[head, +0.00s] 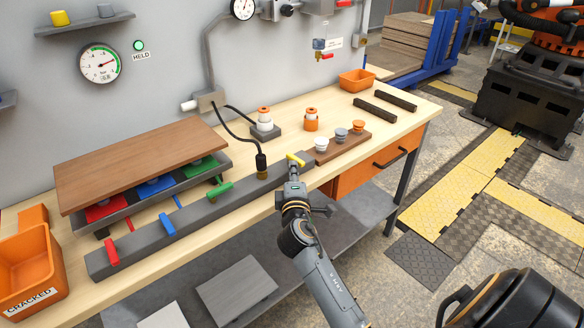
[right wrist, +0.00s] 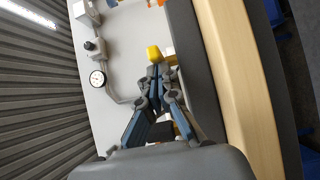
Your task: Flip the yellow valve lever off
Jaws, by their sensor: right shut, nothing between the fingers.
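The yellow valve lever (head: 295,160) stands near the right end of the long dark grey manifold (head: 195,224) on the bench. My right gripper (head: 294,178) is at the lever, reaching over the bench's front edge, with its fingers closed and nothing held. In the right wrist view the lever's yellow end (right wrist: 153,54) shows just beyond the closed fingertips (right wrist: 156,72). I cannot tell whether they touch it. The lever's base is partly hidden by the gripper. My left gripper is not in view.
Red (head: 111,252), blue (head: 167,225) and green (head: 220,190) levers stand further left on the manifold. A black cable with a plug (head: 261,163) rises beside the yellow lever. A wooden strip with several knobs (head: 343,148) lies to the right. An orange bin (head: 30,268) is at far left.

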